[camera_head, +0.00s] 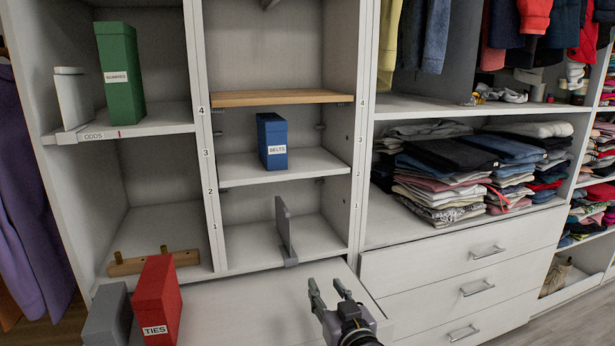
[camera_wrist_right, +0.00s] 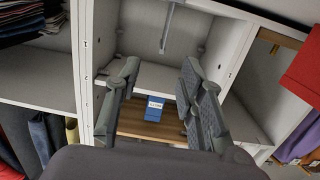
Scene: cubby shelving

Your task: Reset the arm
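My right gripper (camera_head: 328,290) reaches up from the bottom of the head view, in front of the lower middle cubby. Its two fingers are apart with nothing between them. In the right wrist view the open fingers (camera_wrist_right: 158,72) frame the cubby column, with the blue box (camera_wrist_right: 155,108) seen beyond them. The gripper appears to touch nothing. My left gripper is not in view.
A red TIES box (camera_head: 157,297) and a grey box (camera_head: 106,318) stand at the lower left. A blue BELTS box (camera_head: 272,141) stands on a middle shelf. A grey divider (camera_head: 284,228) stands in the lower cubby. A green box (camera_head: 121,75) is upper left. Drawers (camera_head: 475,255) lie right.

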